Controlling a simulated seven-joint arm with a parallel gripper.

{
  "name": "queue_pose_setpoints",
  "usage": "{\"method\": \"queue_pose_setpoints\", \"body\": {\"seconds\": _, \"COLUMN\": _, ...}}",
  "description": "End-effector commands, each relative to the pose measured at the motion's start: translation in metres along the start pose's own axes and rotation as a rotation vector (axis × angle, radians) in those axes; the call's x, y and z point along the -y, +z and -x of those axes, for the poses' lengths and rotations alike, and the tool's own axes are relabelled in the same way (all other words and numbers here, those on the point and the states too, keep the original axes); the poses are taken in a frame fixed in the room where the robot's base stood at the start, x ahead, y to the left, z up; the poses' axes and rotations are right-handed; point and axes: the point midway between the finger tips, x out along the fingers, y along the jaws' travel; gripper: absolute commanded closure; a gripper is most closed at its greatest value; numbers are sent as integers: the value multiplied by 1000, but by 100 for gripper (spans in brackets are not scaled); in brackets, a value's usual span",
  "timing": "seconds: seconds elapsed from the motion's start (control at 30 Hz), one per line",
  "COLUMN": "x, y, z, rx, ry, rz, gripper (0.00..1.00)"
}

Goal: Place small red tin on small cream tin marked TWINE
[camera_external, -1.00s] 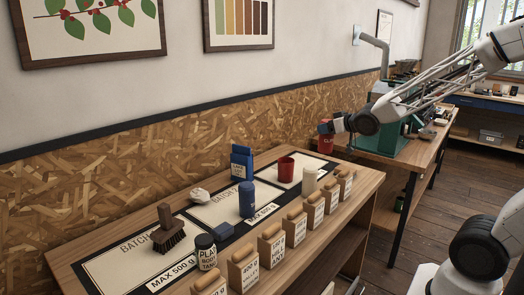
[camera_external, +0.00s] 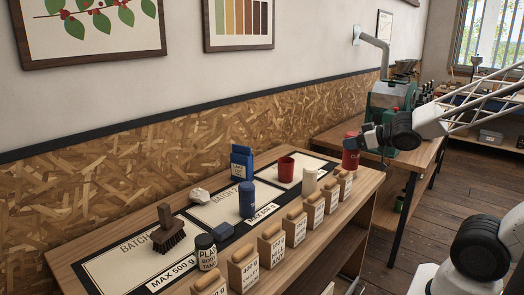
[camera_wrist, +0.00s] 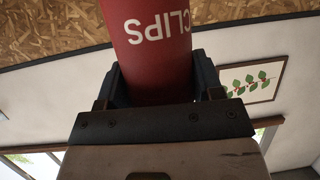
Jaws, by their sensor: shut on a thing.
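My gripper (camera_external: 358,146) is shut on a red tin (camera_external: 350,155) and holds it in the air beyond the far right end of the shelf top. In the wrist view the red tin (camera_wrist: 152,45) stands between both fingers and shows the white word CLIPS. A small cream cylinder (camera_external: 310,181) stands upright on the shelf top, to the left of and below my gripper in the picture. It may be the cream tin, but no marking on it is readable. Nothing rests on it.
A red cup (camera_external: 285,170) and a blue canister (camera_external: 247,200) stand near the cream cylinder. Several wooden-topped blocks (camera_external: 271,243) line the front edge. A green machine (camera_external: 390,97) stands behind.

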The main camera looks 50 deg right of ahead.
Motion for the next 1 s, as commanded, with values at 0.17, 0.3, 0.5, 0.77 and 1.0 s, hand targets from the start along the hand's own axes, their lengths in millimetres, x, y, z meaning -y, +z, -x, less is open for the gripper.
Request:
{"method": "queue_pose_setpoints", "body": {"seconds": 0.17, "x": 0, "y": 0, "z": 0, "rx": -1, "ry": 0, "rz": 0, "gripper": 76}}
{"method": "queue_pose_setpoints", "body": {"seconds": 0.3, "x": -1, "y": -2, "z": -5, "rx": 0, "ry": 0, "rz": -1, "gripper": 76}}
{"method": "queue_pose_setpoints", "body": {"seconds": 0.5, "x": -3, "y": -7, "z": -26, "rx": 1, "ry": 0, "rz": -1, "gripper": 76}}
{"method": "queue_pose_setpoints", "body": {"seconds": 0.77, "x": -8, "y": -22, "z": -71, "rx": 1, "ry": 0, "rz": -2, "gripper": 76}}
{"method": "queue_pose_setpoints", "body": {"seconds": 1.0, "x": -13, "y": -34, "z": -112, "rx": 1, "ry": 0, "rz": -1, "gripper": 76}}
